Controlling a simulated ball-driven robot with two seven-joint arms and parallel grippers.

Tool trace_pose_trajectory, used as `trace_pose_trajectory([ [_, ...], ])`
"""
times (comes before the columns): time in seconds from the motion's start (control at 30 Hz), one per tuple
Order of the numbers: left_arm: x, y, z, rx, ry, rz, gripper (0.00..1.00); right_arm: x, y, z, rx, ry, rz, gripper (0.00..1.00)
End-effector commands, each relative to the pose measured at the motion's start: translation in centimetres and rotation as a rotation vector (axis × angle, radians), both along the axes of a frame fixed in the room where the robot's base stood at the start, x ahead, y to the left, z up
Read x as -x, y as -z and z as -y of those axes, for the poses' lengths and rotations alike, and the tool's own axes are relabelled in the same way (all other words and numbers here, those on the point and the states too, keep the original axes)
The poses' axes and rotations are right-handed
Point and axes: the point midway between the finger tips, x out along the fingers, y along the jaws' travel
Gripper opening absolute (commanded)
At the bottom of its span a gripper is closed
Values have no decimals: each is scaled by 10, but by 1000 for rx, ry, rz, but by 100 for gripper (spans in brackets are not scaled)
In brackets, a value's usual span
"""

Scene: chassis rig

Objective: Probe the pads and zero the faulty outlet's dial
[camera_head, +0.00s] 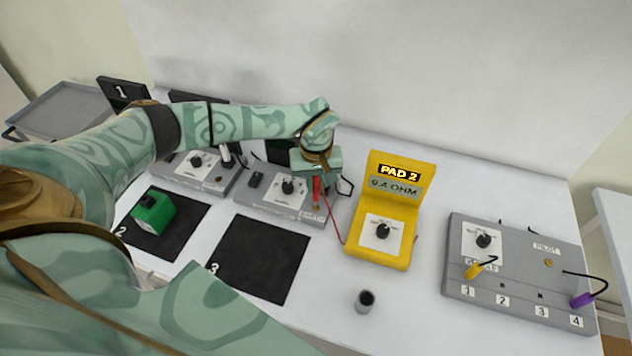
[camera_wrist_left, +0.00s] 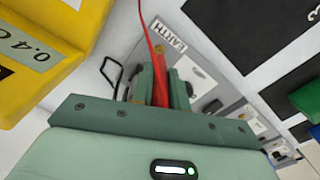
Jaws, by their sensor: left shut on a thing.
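My left gripper (camera_head: 317,180) is shut on a red probe (camera_wrist_left: 158,75), whose red lead runs to the yellow meter (camera_head: 365,236). The probe points down at the EARTH corner of a grey dial box (camera_head: 257,207); I cannot tell whether its tip touches the brass stud there. The meter reads "PAD 2" and "0.4 OHM" and has a black dial (camera_head: 382,230). The grey box has its own dial (camera_head: 288,187). Another grey dial box (camera_head: 177,182) stands to its left. The EARTH label (camera_wrist_left: 168,36) shows in the left wrist view. My right gripper is not in view.
A green block (camera_head: 153,211) sits on black pad 2; black pad 3 (camera_head: 258,260) is bare. A small grey cup (camera_head: 365,301) stands at front. A grey panel (camera_head: 520,283) at right has a dial, yellow plug (camera_head: 474,270), purple plug (camera_head: 582,299) and numbered labels.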

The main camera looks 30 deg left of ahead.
Motion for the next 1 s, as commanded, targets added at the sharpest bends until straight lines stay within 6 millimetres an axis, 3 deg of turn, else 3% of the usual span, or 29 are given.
trace_pose_trajectory([
  [1.0, 0, 6, 0, 0, 0, 1, 0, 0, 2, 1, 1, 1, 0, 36],
])
